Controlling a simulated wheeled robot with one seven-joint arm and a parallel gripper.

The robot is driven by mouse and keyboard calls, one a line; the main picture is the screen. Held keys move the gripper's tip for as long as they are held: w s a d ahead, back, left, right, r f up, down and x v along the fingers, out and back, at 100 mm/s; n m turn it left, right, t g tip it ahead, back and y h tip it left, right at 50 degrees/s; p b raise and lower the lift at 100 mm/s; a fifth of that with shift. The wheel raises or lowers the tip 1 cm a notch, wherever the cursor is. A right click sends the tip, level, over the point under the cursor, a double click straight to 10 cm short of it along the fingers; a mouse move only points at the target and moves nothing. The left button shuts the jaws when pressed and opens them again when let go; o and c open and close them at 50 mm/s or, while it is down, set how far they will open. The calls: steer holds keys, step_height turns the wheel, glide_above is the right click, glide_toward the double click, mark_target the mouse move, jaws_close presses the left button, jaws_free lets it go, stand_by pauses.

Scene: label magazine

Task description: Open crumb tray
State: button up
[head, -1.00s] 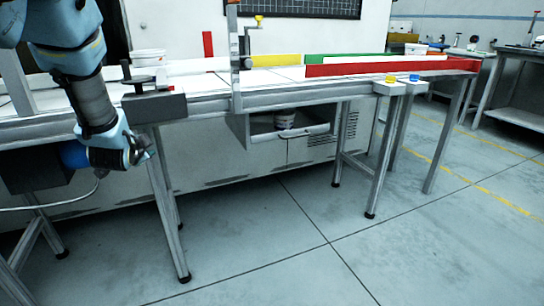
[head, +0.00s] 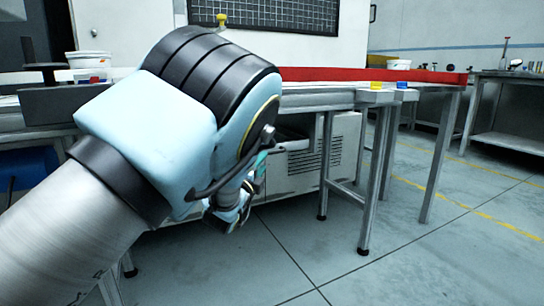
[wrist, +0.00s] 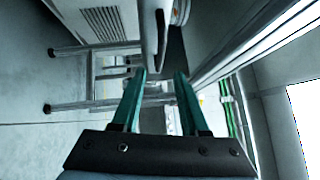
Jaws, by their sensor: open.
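The crumb tray (wrist: 148,22) is a pale, shallow drawer under the bench. In the wrist view its front edge and dark handle (wrist: 162,42) run down from the top, with the lower end between my fingertips in the picture. Contact cannot be told. My gripper (wrist: 160,74) is open, with two green fingers and nothing held. In the head view my arm hides most of the tray; a bit of its right end (head: 292,142) shows beside a green finger (head: 262,160). A round white container (wrist: 181,11) shows beside the tray front in the wrist view.
The bench's metal rail (wrist: 250,45) runs close along the right in the wrist view. Bench legs (head: 376,185) stand to the right in the head view. A vented cabinet (head: 325,155) is behind the tray. Floor in front (head: 400,250) is clear.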

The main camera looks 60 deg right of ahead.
mark_target(270, 153)
steer(key=d, duration=0.2)
steer(key=w+d+b, duration=0.1)
steer(key=d, duration=0.2)
steer(key=d+r, duration=0.1)
steer(key=d, duration=0.2)
steer(key=shift+w+b, duration=0.2)
steer(key=shift+b, duration=0.2)
jaws_close()
stand_by(0.9)
